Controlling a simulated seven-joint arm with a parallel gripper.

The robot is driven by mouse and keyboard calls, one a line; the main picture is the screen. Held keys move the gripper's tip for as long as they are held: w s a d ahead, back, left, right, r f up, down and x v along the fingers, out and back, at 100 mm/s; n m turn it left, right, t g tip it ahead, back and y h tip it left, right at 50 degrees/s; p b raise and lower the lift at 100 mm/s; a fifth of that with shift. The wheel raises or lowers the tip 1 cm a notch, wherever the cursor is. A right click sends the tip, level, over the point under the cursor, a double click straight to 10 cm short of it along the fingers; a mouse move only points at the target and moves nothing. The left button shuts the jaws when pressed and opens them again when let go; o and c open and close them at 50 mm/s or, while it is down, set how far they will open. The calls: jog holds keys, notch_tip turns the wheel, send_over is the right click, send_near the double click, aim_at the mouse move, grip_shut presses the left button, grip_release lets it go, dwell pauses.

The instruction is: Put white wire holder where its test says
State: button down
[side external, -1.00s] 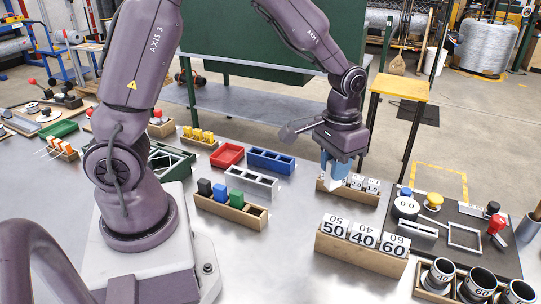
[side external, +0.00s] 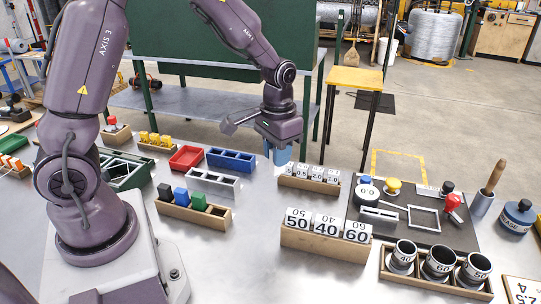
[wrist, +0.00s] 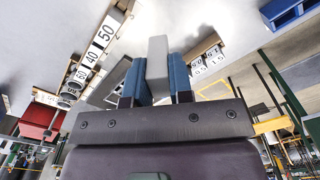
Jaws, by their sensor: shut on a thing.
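My gripper (side external: 281,157) hangs over the left end of the small block rack in the side view, above the table. In the wrist view its blue fingers (wrist: 158,78) are shut on a pale grey-white block, which I take for the white wire holder (wrist: 157,62). In the side view the fingers mostly hide it. A wooden rack (side external: 186,213) holds a black block (side external: 165,192), a blue block (side external: 181,195) and a green block (side external: 199,201); its right slot is empty. The small rack (side external: 307,187) holds white blocks marked with numbers such as 0.5, 2.0 and 1.0.
A larger rack (side external: 322,245) holds blocks marked 50, 40, 60. Cups numbered 40, 60, 50 stand in a wooden tray (side external: 430,285). A grey bin (side external: 212,183), blue bin (side external: 231,160) and red tray (side external: 187,158) lie left.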

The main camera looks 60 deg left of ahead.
jog(key=s+a+f+m, duration=0.15)
jog(key=a+m, duration=0.25)
jog(key=a, duration=0.5)
jog(key=w+a+f+m, duration=0.1)
jog(key=a+f+m, duration=0.15)
jog(key=a, duration=0.65)
jog(key=s+a+f+m, duration=0.1)
jog(key=a+m, duration=0.3)
jog(key=a, duration=0.5)
jog(key=shift+f, duration=3.95)
jog(key=c, duration=0.9)
grip_release()
jog(key=shift+c, duration=0.2)
